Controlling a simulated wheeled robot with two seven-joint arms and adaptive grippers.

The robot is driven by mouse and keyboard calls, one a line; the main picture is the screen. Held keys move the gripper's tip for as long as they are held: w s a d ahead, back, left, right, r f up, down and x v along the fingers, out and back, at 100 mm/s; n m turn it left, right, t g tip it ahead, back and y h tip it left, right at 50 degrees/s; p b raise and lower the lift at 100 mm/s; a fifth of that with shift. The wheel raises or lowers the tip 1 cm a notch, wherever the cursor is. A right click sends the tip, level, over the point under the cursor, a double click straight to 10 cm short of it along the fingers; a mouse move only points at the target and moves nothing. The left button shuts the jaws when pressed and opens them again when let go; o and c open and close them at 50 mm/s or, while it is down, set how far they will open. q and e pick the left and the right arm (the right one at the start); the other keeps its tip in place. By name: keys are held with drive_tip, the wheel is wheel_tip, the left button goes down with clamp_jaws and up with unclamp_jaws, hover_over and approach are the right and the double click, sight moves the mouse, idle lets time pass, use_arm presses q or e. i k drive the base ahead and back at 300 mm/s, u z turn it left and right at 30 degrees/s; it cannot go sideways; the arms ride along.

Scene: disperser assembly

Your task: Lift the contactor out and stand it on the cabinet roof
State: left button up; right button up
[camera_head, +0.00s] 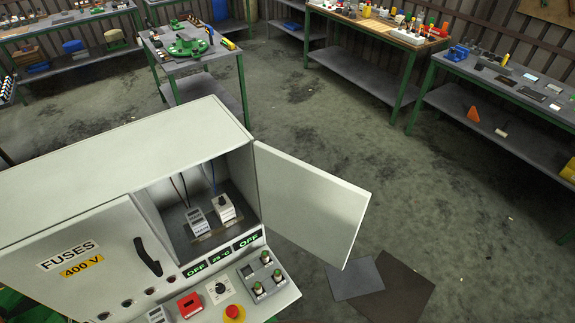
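The grey cabinet (60,211) stands at the lower left, and its flat roof (120,145) is bare. Its right compartment (172,192) is open. Two small light-coloured devices stand side by side inside it: a left device (197,221) with a display-like face and a right device (223,208) with a dark part on its front. I cannot tell which one is the contactor. Dark and blue wires hang behind them. Neither of my grippers is in view.
The compartment door (312,203) is swung open to the right. Below it, a sloping control panel (240,290) has a red mushroom button (234,312), a dial and a switch block. Workbenches with parts, including a rear bench (188,63), stand around the room. The floor right of the cabinet is mostly clear.

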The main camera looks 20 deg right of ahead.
sight(199, 225)
drive_tip(key=k, duration=0.5)
drive_tip(key=u, duration=3.6)
drive_tip(key=k, duration=3)
drive_tip(key=z, duration=1.65)
drive_tip(key=i, duration=1)
drive_tip(key=k, duration=0.3)
